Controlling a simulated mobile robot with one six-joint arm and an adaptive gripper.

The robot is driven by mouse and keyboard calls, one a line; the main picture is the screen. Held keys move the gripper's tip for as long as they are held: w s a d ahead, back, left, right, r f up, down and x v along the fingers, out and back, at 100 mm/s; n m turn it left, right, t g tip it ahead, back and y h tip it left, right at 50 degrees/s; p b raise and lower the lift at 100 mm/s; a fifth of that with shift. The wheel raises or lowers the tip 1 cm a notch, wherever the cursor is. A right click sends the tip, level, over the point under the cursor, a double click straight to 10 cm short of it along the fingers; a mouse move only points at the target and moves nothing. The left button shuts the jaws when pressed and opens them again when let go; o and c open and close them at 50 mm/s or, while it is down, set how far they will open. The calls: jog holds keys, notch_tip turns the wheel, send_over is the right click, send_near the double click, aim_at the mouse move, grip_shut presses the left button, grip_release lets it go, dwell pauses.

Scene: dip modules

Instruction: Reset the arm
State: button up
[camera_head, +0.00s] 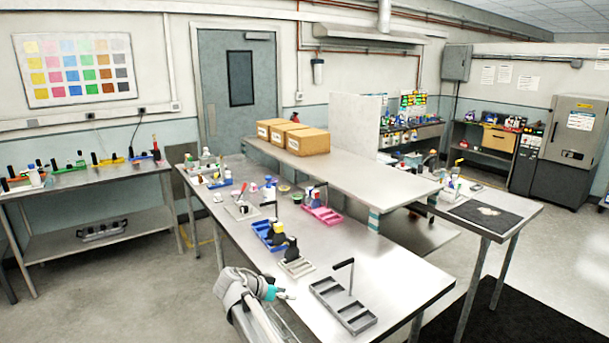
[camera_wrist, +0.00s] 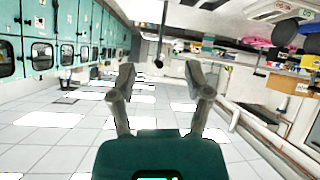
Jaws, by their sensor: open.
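My gripper (camera_wrist: 160,82) is open in the wrist view, its two grey fingers spread apart with nothing between them. Beyond the fingers, that view shows a tiled floor and teal cabinets, with no object close by. In the head view, part of my arm shows at the bottom, beside the near edge of the long steel table (camera_head: 385,285). The fingers are too small to make out clearly there.
A grey tray with a handle (camera_head: 343,305), a pale tray (camera_head: 297,267), a blue tray (camera_head: 262,232) and a pink tray (camera_head: 325,214) stand on the table. Cardboard boxes (camera_head: 307,142) sit on the raised shelf (camera_head: 350,170). A black mat (camera_head: 485,214) lies on the right table.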

jog(key=s+d+f+n+g+y+b, duration=0.3)
jog(key=s+d+f, duration=0.5)
jog(key=d, duration=0.3)
jog(key=s+d+f+n+g+y+b, duration=0.3)
jog(key=s+d+f+n+y+b, duration=0.2)
jog(key=s+d+f, duration=0.4)
jog(key=shift+s+d+n+y, duration=0.5)
jog(key=shift+s+d+y, duration=0.35)
jog(key=shift+d, duration=0.35)
